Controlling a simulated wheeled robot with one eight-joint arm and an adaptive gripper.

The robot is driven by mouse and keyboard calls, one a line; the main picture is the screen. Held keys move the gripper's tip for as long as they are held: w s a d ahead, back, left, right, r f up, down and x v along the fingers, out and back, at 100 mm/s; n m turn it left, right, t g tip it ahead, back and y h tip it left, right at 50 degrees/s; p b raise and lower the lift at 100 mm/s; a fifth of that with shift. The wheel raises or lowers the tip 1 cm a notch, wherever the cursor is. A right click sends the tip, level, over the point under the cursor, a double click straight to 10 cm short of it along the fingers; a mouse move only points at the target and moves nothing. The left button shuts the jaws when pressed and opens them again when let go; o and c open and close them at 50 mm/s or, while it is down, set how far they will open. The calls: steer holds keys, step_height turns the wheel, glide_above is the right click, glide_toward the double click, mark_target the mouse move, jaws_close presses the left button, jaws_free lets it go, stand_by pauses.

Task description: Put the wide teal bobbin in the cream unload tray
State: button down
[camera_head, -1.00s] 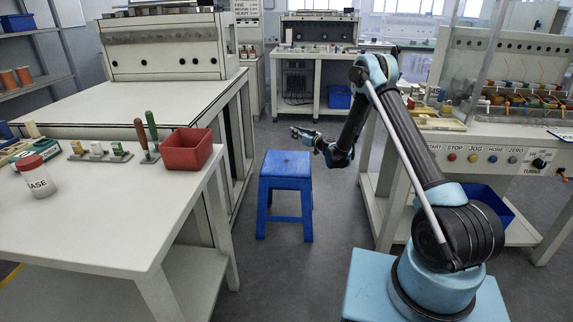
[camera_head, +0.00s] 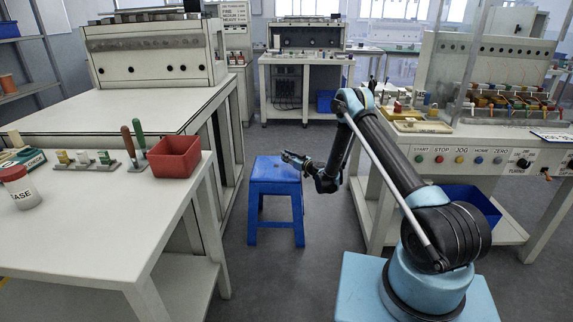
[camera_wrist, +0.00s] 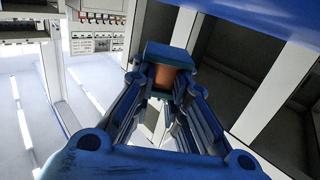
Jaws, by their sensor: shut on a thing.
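My gripper (camera_head: 288,157) is shut in front of the blue stool (camera_head: 273,190) in the head view. In the wrist view my gripper (camera_wrist: 166,82) is closed on a bobbin (camera_wrist: 168,78) with a teal end and an orange-brown middle. I take it to be the wide teal bobbin; my fingers hide its sides. In the head view the bobbin is too small to make out. A flat cream tray (camera_head: 421,127), which looks like the unload tray, lies on the front left of the right machine's bench, well right of my gripper and behind my arm.
The right machine has a button panel (camera_head: 460,158) on its front edge and several coloured bobbins on top. A red bin (camera_head: 174,157) and a white jar (camera_head: 19,188) stand on the left table. A blue bin (camera_head: 468,203) sits under the right bench. Floor around the stool is clear.

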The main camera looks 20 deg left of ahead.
steer(key=shift+f, duration=1.7)
steer(key=c, duration=1.6)
jaws_free()
steer(key=shift+f, duration=0.1)
